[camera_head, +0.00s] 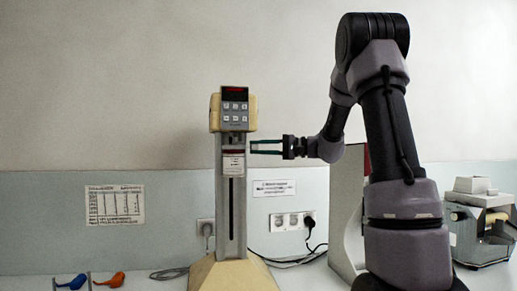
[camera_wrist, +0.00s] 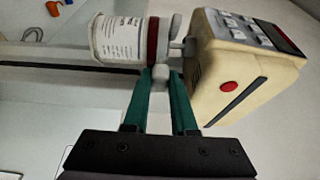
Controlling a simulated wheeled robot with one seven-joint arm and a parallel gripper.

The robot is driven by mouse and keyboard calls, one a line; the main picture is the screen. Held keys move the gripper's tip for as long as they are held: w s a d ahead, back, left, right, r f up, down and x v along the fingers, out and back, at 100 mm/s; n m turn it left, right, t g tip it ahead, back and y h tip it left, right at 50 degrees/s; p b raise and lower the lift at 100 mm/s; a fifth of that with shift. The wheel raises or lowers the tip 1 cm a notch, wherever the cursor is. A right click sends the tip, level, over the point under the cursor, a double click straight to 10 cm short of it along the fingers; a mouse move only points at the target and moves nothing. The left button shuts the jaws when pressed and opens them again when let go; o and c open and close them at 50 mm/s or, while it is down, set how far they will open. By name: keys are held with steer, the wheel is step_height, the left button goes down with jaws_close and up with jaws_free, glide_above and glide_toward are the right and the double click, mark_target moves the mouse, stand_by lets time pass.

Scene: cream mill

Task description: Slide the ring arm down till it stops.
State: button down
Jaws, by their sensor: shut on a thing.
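A cream stand device with a keypad head (camera_head: 235,108) rises on a column with a dark vertical slot (camera_head: 231,208). The ring arm (camera_head: 233,151) shows as a dark red band high on the column, just under the head; in the wrist view the band (camera_wrist: 152,42) lies around the end of a white labelled cylinder (camera_wrist: 117,38). My gripper (camera_head: 254,147) reaches it from the right. In the wrist view its green fingers (camera_wrist: 161,78) close on a small grey knob beside the band, which I take as part of the ring arm. The contact is partly hidden.
The slot below the ring arm looks clear. Wall sockets (camera_head: 292,221) with a plug and cable are behind, right of the column. Blue and orange items (camera_head: 110,280) lie at lower left. Another machine (camera_head: 482,225) stands at far right.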

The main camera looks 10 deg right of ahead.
step_height(320, 180, down, 6)
steer(key=shift+r, duration=0.1)
stand_by(0.4)
steer(key=c, duration=0.7)
jaws_free()
steer(key=shift+d, duration=0.15)
steer(key=v, duration=0.7)
steer(key=shift+s+d, duration=0.1)
steer(key=shift+d, duration=0.05)
